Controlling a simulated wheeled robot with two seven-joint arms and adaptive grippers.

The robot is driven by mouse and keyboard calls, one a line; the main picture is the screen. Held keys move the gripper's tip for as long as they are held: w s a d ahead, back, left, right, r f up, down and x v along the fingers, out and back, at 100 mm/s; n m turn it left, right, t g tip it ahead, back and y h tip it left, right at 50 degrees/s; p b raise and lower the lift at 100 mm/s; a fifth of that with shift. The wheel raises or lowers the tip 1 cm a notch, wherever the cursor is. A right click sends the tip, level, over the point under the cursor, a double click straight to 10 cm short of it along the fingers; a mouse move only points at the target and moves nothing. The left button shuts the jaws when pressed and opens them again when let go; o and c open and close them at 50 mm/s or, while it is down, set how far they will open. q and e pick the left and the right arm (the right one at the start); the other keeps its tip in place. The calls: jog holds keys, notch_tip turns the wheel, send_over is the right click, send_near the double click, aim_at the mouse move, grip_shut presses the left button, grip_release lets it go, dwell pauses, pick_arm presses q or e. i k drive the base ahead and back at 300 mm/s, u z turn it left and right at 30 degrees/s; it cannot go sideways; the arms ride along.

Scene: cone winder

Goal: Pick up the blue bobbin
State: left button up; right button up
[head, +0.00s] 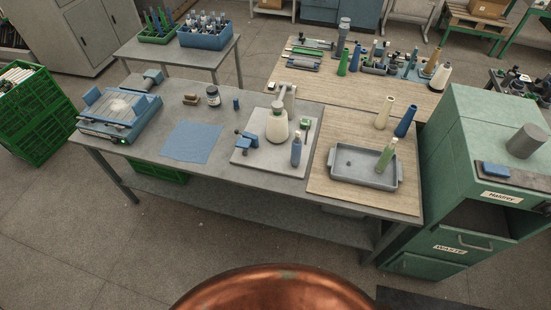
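A slim blue bobbin (296,152) with a pale top stands upright on the front right of the light base plate (253,158), beside the winder with its cream cone (277,126). A green bobbin (386,157) stands tilted in the grey tray (349,177) to the right. Behind the tray are a blue cone (405,121) and a cream cone (384,112), both upright. A small dark blue piece (236,104) stands at the back of the bench. Neither of my grippers is in view.
A blue cloth (192,142) and a blue-grey scale-like device (119,108) lie on the left of the bench (215,171). A green cabinet (459,170) stands close at the right end. Another bench (304,78) behind holds several cones and tools.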

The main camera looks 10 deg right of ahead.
aim_at(296, 146)
jog(key=u, duration=0.05)
jog(key=i, duration=1)
jog(key=z, duration=0.75)
